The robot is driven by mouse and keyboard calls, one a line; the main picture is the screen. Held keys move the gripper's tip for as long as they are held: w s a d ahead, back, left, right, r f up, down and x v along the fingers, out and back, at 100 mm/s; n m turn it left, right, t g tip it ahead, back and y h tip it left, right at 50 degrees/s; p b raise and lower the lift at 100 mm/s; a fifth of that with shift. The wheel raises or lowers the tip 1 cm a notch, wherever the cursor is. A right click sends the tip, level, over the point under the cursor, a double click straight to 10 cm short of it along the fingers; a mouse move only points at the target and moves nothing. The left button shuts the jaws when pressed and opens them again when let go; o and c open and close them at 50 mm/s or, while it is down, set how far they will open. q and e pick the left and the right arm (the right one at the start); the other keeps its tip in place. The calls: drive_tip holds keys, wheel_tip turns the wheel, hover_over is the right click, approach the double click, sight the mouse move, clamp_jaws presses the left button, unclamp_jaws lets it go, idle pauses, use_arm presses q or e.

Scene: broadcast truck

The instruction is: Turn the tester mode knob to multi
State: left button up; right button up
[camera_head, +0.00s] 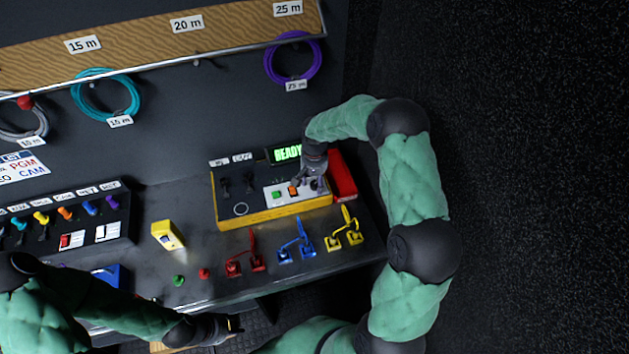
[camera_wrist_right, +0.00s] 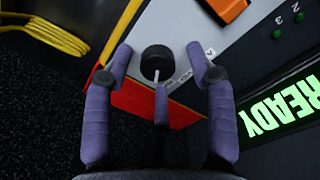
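The cable tester (camera_head: 272,213) is a yellow-edged box with a dark top on the bench, its green display (camera_head: 287,152) reading READY. The mode knob (camera_wrist_right: 157,60) is a round black knob with a pale pointer line, on the tester's light panel. My right gripper (camera_wrist_right: 158,62) is over the right end of that panel, its purple-grey fingers open on either side of the knob, with a gap visible at each side. In the head view the right gripper (camera_head: 314,183) hides most of the knob. My left gripper (camera_head: 232,326) is low at the bench's front edge, its fingers too small to judge.
A red block (camera_head: 342,176) stands against the tester's right side. A yellow device (camera_head: 167,235) and a switch panel (camera_head: 65,222) are to the left. Coiled cables hang behind.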

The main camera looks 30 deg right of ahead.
sight(315, 183)
wheel_tip(315, 183, up, 12)
idle(0.7)
idle(0.4)
